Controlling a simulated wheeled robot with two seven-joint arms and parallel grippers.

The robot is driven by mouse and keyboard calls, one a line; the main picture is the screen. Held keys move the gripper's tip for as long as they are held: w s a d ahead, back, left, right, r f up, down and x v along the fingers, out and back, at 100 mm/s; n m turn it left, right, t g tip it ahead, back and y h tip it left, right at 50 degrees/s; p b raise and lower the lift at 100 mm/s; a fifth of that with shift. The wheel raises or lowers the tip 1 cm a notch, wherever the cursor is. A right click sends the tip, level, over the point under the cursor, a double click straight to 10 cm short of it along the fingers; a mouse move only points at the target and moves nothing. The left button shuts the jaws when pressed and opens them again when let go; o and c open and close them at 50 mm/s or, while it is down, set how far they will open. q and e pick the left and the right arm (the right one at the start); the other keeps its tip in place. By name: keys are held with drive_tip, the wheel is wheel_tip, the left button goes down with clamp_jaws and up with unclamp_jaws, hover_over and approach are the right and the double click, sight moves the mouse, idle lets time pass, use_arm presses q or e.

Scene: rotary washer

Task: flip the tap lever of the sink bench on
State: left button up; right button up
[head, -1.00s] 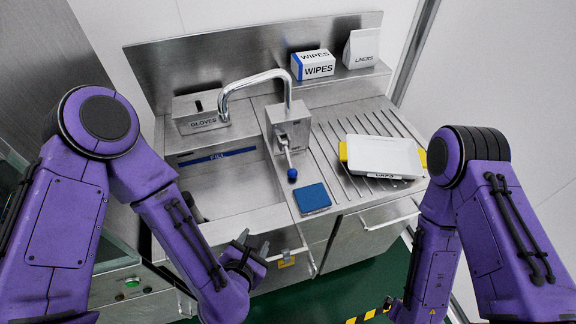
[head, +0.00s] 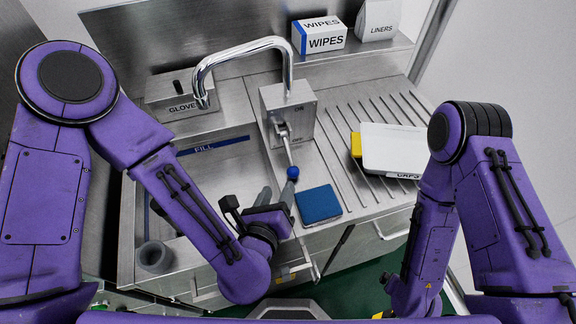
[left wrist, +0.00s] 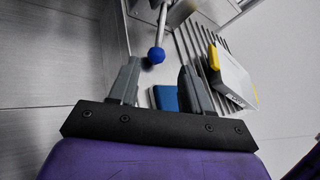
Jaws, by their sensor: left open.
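The tap lever (head: 288,152) is a thin metal rod with a blue ball end (head: 293,172). It comes out of the front of the tap's metal box (head: 290,113) on the sink bench and points down toward me. My left gripper (head: 277,193) is open and empty, just in front of the ball, with its fingers toward it. In the left wrist view the blue ball (left wrist: 156,55) shows just beyond and between the fingertips (left wrist: 160,70), nearer the left one. I see no contact. My right arm shows at the right, but its gripper jaws cannot be made out.
A blue sponge-like pad (head: 319,204) lies right of my left gripper. The curved spout (head: 240,52) arches over the basin, with a glove box (head: 182,98) behind. A grey cup (head: 154,257) stands in the basin.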

sight(288, 170)
use_arm(q)
drive_tip(key=p+x, duration=0.3)
drive_tip(key=x, duration=0.7)
drive_tip(key=shift+w+f, duration=0.1)
drive_tip(key=shift+w, duration=0.15)
drive_tip(key=shift+w+f, duration=0.2)
drive_tip(key=shift+w, duration=0.15)
drive_tip(key=shift+s, duration=0.1)
clamp_jaws()
drive_tip(key=shift+s+f, duration=0.1)
